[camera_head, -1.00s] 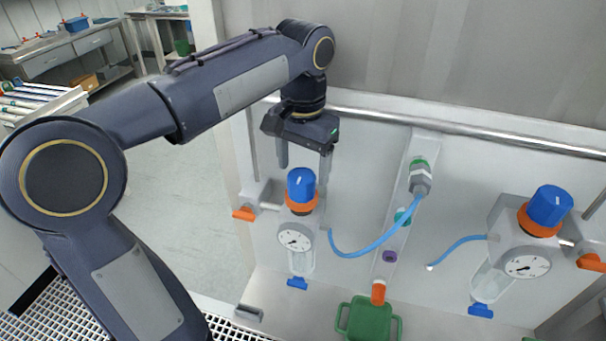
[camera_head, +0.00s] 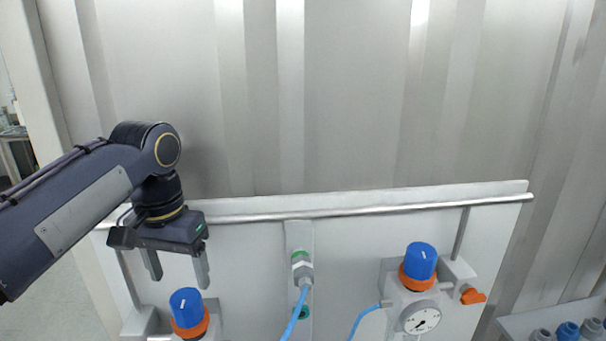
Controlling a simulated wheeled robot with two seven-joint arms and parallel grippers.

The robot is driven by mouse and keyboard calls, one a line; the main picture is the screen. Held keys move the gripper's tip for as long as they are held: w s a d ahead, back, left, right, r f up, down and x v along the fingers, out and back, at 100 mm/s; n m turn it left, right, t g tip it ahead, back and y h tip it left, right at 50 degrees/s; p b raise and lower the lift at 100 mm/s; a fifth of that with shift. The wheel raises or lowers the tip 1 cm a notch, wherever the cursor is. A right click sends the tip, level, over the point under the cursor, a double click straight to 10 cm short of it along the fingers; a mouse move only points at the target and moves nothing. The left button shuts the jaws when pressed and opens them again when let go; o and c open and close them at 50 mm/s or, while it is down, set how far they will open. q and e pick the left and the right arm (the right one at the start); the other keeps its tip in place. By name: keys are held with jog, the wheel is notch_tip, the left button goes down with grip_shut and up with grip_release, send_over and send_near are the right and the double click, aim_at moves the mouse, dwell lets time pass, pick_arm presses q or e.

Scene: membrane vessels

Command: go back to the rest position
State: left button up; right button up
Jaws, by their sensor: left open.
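My left gripper (camera_head: 178,268) is open and empty, its two fingers pointing down. It hangs above and slightly left of the left blue-knobbed regulator (camera_head: 187,309), apart from it as far as I can see. The lower part of that regulator is cut off by the bottom edge of the view. My left arm (camera_head: 80,200) comes in from the left. My right gripper is not in view.
A panel (camera_head: 350,240) with a metal rail (camera_head: 350,211) stands before a corrugated wall (camera_head: 330,90). It carries a middle fitting with blue tubing (camera_head: 299,310) and a right regulator (camera_head: 420,265) with a gauge. Several grey and blue parts (camera_head: 567,331) sit at lower right.

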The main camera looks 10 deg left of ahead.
pick_arm(q)
jog(key=s+d+f+n+t+h+b, duration=0.1)
jog(key=s+d+f+t, duration=0.1)
jog(key=s+f, duration=0.6)
jog(key=s+d+f+n+t+h+b, duration=0.1)
jog(key=s+d+f+t+h, duration=0.1)
jog(key=s+f, duration=0.6)
notch_tip(320, 180, down, 3)
jog(key=shift+r+n+t+h, duration=0.1)
jog(key=shift+n+t+h, duration=0.2)
jog(key=shift+t, duration=0.4)
jog(key=shift+s+d, duration=0.1)
